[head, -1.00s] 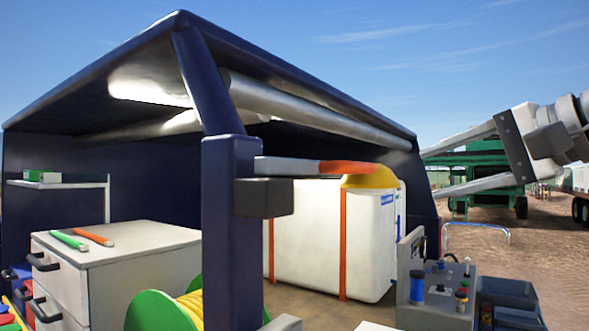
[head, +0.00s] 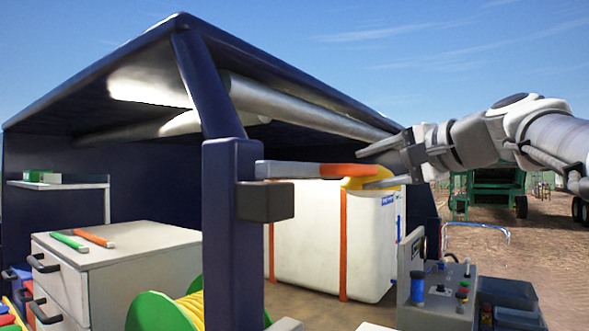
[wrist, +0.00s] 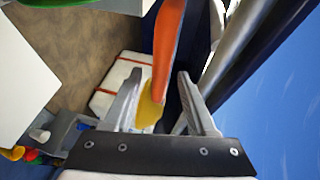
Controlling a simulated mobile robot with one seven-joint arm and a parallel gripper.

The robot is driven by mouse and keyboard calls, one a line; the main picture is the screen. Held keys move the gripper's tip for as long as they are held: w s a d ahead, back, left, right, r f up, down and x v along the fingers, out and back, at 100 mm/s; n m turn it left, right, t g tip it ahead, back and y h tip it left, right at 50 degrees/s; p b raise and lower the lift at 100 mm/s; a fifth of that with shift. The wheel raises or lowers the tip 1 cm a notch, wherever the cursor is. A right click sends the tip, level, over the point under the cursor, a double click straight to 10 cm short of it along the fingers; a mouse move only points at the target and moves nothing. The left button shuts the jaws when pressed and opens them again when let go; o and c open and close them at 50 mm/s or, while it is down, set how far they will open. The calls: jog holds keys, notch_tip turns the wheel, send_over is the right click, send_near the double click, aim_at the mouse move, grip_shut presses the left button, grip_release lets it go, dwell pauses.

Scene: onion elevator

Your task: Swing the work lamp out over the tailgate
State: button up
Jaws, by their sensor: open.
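The work lamp's arm (head: 288,169) runs right from a dark bracket (head: 264,200) on the blue corner post (head: 231,250). It is grey near the post, then has an orange grip section (head: 342,170), and ends in a yellow lamp head (head: 358,181). My gripper (head: 364,169) is open at the lamp's outer end, coming in from the right, one finger above and one below. In the wrist view, the orange section (wrist: 167,45) and yellow head (wrist: 149,110) lie between the spread fingers. I cannot tell whether either finger touches the lamp.
A white tank (head: 310,240) with orange straps stands behind the lamp, under the dark blue canopy (head: 110,72). A grey control box (head: 435,295) stands at lower right. A drawer cabinet (head: 120,250) and a green-rimmed reel (head: 160,312) are at left. Open air lies to the right.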

jog(key=shift+x, duration=1.35)
grip_shut()
dwell(0.4)
